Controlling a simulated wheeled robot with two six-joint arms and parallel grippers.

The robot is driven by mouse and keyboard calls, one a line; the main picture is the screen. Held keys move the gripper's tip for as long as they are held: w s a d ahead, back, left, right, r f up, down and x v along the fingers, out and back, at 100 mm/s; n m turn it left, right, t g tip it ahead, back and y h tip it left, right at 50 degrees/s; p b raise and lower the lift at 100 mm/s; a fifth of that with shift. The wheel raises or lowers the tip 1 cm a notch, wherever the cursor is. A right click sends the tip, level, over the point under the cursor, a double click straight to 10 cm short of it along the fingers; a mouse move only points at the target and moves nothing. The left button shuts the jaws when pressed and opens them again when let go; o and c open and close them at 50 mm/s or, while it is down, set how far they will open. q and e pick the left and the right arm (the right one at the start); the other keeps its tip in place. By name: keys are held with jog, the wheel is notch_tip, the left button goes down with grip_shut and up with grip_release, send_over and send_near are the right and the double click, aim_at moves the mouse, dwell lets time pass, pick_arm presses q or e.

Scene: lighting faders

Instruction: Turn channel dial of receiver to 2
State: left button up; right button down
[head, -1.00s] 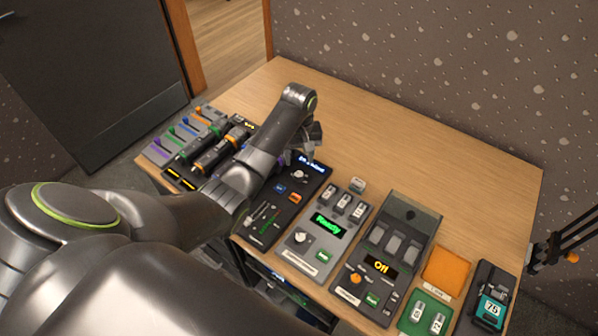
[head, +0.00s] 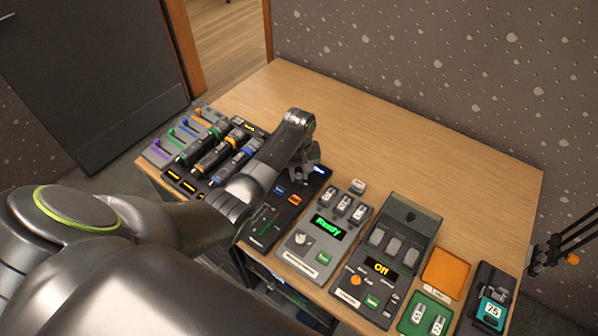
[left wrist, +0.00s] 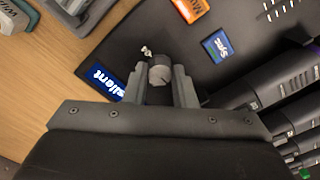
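The receiver is a black panel (head: 262,222) between the fader units and the grey "Ready" box. In the left wrist view it shows a blue "Silent" display (left wrist: 97,82), a blue Sync button (left wrist: 219,46) and an orange button (left wrist: 189,8). Its small grey dial (left wrist: 160,72) sits between the fingertips of my left gripper (left wrist: 160,84), with no clear gap on either side. A small white mark (left wrist: 146,51) lies by the dial. The channel number cannot be read. In the head view my left gripper (head: 305,168) hides the dial. My right gripper is out of view.
Left of the receiver are handheld microphones (head: 212,155) and coloured faders (head: 180,135). The back of the table (head: 400,150) is clear.

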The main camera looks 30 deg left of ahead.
pick_arm(q)
jog(key=shift+c, duration=1.3)
jog(key=shift+r+m+p, duration=0.25)
jog(key=shift+m+p, duration=0.85)
jog(key=shift+p, duration=0.15)
jog(key=m+p, duration=0.2)
jog(key=shift+m, duration=0.3)
jog(key=m+p, duration=0.1)
jog(key=m, duration=0.2)
jog(key=shift+f+m+p, duration=0.1)
jog(key=shift+m+p, duration=0.2)
jog(key=shift+p, duration=0.05)
jog(key=shift+w+m+p, duration=0.1)
jog(key=shift+m+p, duration=0.45)
jog(key=shift+m, duration=1.05)
jog(key=shift+f, duration=0.1)
